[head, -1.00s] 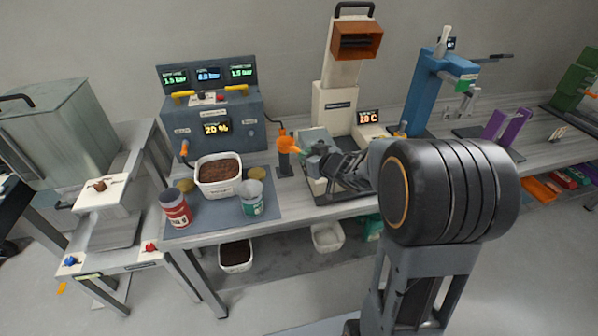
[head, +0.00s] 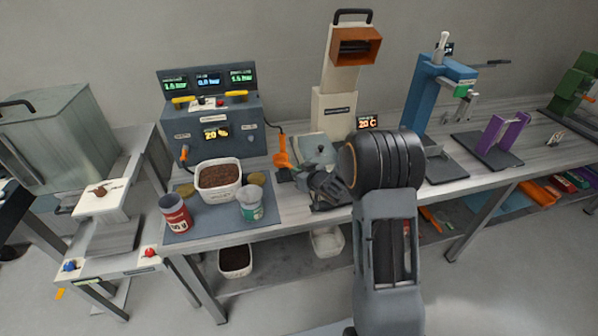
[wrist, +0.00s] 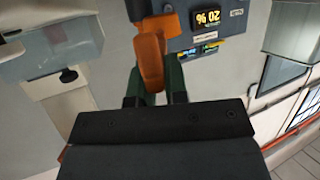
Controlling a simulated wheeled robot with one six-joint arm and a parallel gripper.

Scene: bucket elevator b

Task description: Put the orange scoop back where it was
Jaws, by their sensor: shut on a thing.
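The orange scoop (head: 282,153) stands roughly upright at the dark stand (head: 285,174) on the table, right of the grey control box. My gripper (wrist: 154,88) is shut on the scoop, with its dark green fingers on either side of the orange part (wrist: 151,58) in the wrist view. That view is upside down. A dark block (wrist: 138,8), seemingly the stand, shows at its top edge by the scoop's end. I cannot tell whether the scoop is seated in it. In the head view my wrist comes from the right, and the fingertips are hard to make out.
The control box (head: 212,133) stands behind left. A white bin of brown grounds (head: 219,188), a red can (head: 175,214) and a green-labelled can (head: 250,201) stand on the mat at left. A tall cream machine with an orange hopper (head: 355,47) stands behind my wrist.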

